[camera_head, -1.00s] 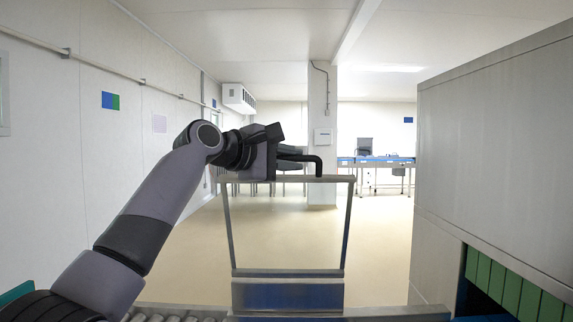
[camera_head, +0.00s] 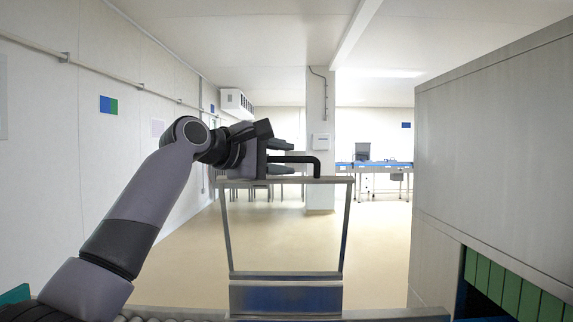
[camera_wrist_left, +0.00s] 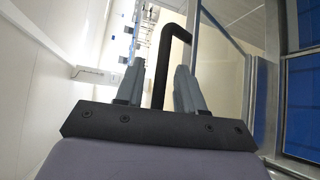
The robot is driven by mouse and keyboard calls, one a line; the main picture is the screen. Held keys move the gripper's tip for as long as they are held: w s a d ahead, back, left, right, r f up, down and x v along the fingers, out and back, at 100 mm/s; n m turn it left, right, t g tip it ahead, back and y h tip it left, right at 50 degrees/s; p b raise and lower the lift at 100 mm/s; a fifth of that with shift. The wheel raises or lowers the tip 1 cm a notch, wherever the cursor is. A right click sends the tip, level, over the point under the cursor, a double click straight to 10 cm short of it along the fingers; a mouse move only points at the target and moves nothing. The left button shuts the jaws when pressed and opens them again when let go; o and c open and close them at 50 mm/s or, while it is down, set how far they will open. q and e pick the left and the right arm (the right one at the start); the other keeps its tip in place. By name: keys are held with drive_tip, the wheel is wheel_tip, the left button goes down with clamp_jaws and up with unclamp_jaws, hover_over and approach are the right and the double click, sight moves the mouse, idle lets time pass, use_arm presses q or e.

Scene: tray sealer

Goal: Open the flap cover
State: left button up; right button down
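The flap cover (camera_head: 285,181) is a metal frame around a clear panel. It stands upright in the head view, with its wide edge on top. A black bent handle (camera_head: 317,167) sits on its top edge. My left gripper (camera_head: 292,158) is at the left part of this handle, its fingers apart above and below the bar. In the left wrist view the black handle (camera_wrist_left: 177,33) runs between the fingers of my left gripper (camera_wrist_left: 160,66), with a gap on each side. My right gripper is not in view.
A tall grey metal housing (camera_head: 490,140) stands close on the right, with green strips (camera_head: 510,290) over its opening. Conveyor rollers (camera_head: 160,317) show at the bottom left. Open floor lies beyond the cover.

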use_arm(q)
drive_tip(key=b+v, duration=0.1)
drive_tip(key=v, duration=0.3)
drive_tip(key=shift+s+a+f+b, duration=0.1)
drive_tip(key=shift+b, duration=0.3)
drive_tip(key=shift+s+a+r, duration=0.2)
drive_tip(key=shift+s+a, duration=0.25)
